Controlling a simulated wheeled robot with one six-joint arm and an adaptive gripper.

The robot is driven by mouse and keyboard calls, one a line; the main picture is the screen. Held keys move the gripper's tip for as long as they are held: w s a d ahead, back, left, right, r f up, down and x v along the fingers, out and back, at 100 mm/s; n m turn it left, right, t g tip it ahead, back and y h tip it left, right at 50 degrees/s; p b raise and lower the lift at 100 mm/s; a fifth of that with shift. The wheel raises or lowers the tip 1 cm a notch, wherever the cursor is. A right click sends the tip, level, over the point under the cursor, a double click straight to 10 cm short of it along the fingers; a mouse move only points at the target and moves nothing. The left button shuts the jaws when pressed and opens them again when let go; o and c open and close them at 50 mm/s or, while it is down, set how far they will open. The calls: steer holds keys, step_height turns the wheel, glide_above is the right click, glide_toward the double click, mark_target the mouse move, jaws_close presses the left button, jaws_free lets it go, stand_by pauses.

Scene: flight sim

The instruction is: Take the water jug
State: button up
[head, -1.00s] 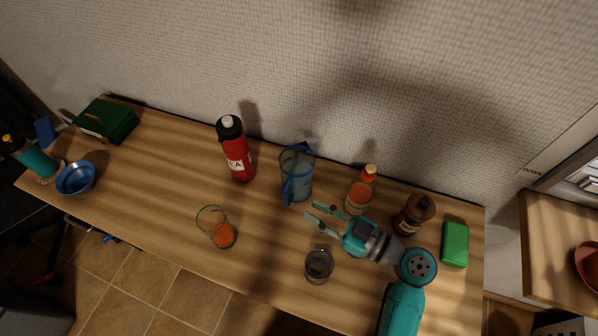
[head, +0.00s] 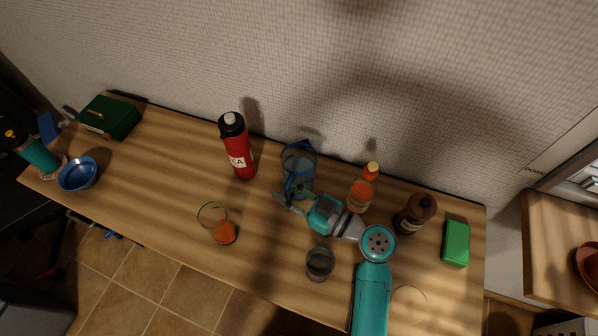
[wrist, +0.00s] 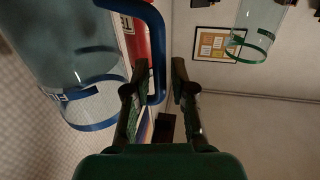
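The water jug (head: 301,160) is a clear blue-tinted pitcher with a blue rim and handle, standing upright on the wooden counter in the head view. In the wrist view its clear body (wrist: 65,45) fills the upper left, and its blue handle (wrist: 157,50) reaches down between my fingers. My gripper (head: 287,197) is at the handle side of the jug, at its front. In the wrist view my gripper (wrist: 158,66) is open, one finger on each side of the handle. I cannot tell whether either finger touches it.
A red tea flask (head: 238,148) stands left of the jug. An orange-capped bottle (head: 361,190), a brown bottle (head: 414,215) and a green box (head: 456,243) are to the right. A dark glass (head: 319,264) and a glass with orange drink (head: 222,229) stand in front.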

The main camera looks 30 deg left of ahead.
jaws_close()
steer(key=shift+r, duration=0.15)
